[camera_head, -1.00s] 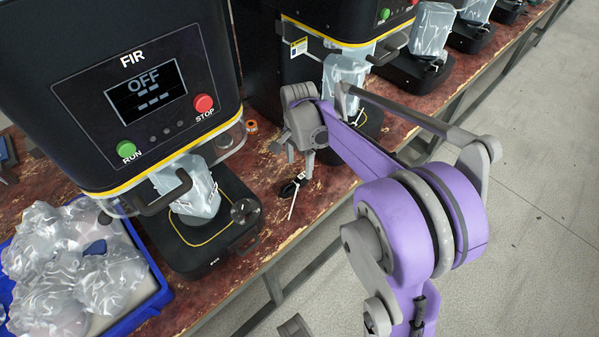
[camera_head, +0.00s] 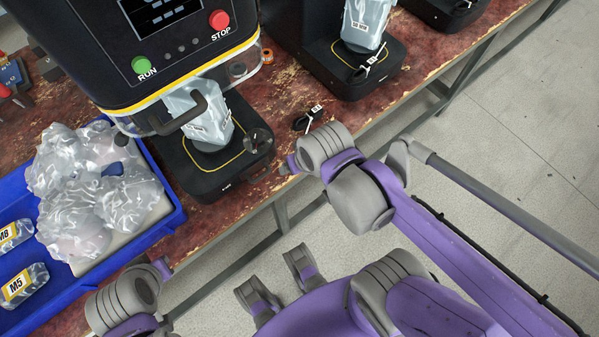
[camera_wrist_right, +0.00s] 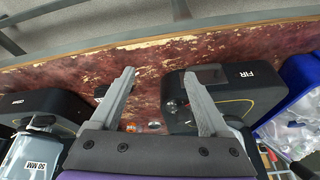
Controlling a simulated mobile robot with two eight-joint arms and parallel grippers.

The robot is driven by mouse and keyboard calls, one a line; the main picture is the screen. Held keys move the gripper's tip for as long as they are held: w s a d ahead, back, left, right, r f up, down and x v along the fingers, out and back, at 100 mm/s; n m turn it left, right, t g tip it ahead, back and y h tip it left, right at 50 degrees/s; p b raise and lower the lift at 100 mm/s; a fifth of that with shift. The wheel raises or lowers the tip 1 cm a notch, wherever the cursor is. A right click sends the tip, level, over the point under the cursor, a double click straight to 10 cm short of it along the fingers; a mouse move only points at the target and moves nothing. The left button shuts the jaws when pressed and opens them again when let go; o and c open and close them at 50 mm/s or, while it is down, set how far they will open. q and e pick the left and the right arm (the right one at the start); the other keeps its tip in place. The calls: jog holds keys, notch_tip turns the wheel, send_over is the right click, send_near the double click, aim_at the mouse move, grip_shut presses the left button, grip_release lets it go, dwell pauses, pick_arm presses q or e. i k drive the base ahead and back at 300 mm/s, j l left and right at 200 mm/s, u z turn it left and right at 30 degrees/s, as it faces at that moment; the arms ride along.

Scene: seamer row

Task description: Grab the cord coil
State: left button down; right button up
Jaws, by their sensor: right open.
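The cord coil (camera_head: 302,122) is a small black bundle with a white tag and tie. It lies on the worn red bench between two black seamers, near the front edge. In the right wrist view a small dark bundle (camera_wrist_right: 100,92), which looks like the coil, shows just left of the left finger and is partly covered by it. My right gripper (camera_wrist_right: 160,75) is open and empty over the bench, with the coil outside its jaws. In the head view my right wrist stands just in front of the coil and its fingers are mostly hidden. My left gripper does not show clearly.
The FIR seamer (camera_head: 215,165) stands left of the coil, and another seamer (camera_head: 355,80) stands right. An orange roll (camera_head: 267,56) lies behind. A blue tray (camera_head: 165,225) with bagged items is at left. Bare bench (camera_wrist_right: 150,60) shows between my fingers.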

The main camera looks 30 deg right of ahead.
aim_at(369, 66)
jog(key=z, duration=1.75)
jog(key=i+l, duration=0.15)
jog(key=l, duration=0.2)
jog(key=i+l, duration=0.2)
jog(key=l, duration=0.15)
jog(key=u, duration=0.45)
jog(key=l+u, duration=0.15)
jog(key=u, duration=0.3)
jog(key=l+u, duration=0.1)
jog(key=u, duration=0.3)
jog(key=l+u, duration=0.1)
jog(key=u, duration=0.35)
jog(key=i, duration=0.05)
